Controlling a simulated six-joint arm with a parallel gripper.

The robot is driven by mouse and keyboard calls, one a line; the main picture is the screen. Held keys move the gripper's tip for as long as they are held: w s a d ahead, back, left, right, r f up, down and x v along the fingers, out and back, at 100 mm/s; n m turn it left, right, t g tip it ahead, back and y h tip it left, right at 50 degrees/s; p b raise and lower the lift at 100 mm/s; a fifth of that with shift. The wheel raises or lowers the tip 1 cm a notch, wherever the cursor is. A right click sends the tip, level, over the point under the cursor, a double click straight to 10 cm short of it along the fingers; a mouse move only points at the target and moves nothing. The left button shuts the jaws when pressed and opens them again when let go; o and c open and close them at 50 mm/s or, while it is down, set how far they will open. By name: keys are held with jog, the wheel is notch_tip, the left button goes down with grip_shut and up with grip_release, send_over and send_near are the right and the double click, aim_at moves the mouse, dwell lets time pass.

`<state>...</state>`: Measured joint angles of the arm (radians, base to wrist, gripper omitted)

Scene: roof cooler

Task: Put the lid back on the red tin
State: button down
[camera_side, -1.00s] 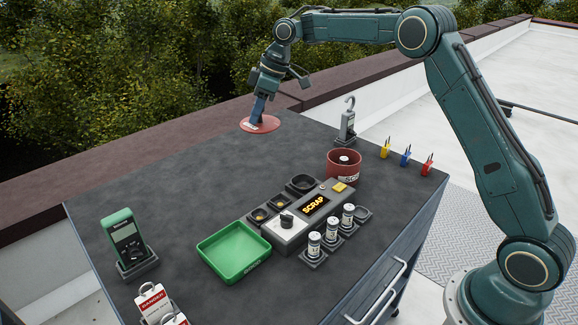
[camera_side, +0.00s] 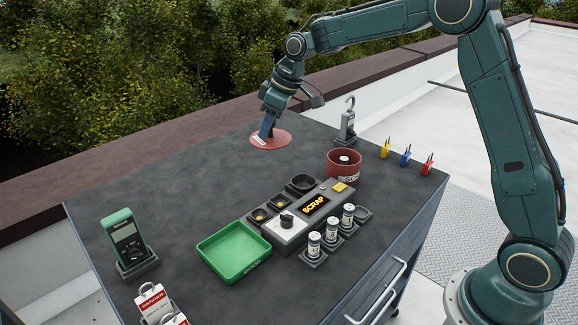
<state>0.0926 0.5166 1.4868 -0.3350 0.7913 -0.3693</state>
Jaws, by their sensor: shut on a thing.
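The red tin (camera_side: 344,168) stands open on the dark bench top, right of centre, with a small pale-topped item inside it. The round red lid (camera_side: 271,142) is behind and to the left of the tin, near the far part of the bench. My gripper (camera_side: 266,133) points down at the lid and is shut on it, by a part hidden between the fingers. I cannot tell whether the lid is just clear of the bench or touching it.
A grey tester with a "SCRAP" display (camera_side: 314,205) is in front of the tin, with small cylinders (camera_side: 331,231) beside it. A green tray (camera_side: 233,252) and a green meter (camera_side: 125,238) are at left.

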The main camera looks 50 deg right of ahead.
jog(key=s+d+f+m+h, duration=0.1)
jog(key=s+f+m, duration=0.2)
jog(key=s, duration=0.6)
jog(key=shift+s+d+f+t, duration=0.2)
jog(key=shift+s+f+t, duration=0.1)
jog(key=shift+s+f, duration=0.1)
jog(key=m+h, duration=0.1)
jog(key=m, duration=0.2)
jog(key=m+h, duration=0.1)
jog(key=m, duration=0.2)
jog(key=shift+m+h, duration=0.4)
jog(key=w+d+r+m+g+h, duration=0.1)
jog(key=d+m, duration=0.9)
jog(key=d, duration=1)
jog(key=shift+d+r+g+h, duration=0.15)
jog(key=shift+d+g+h, duration=0.05)
jog(key=shift+g+h, duration=0.65)
jog(key=shift+f, duration=0.2)
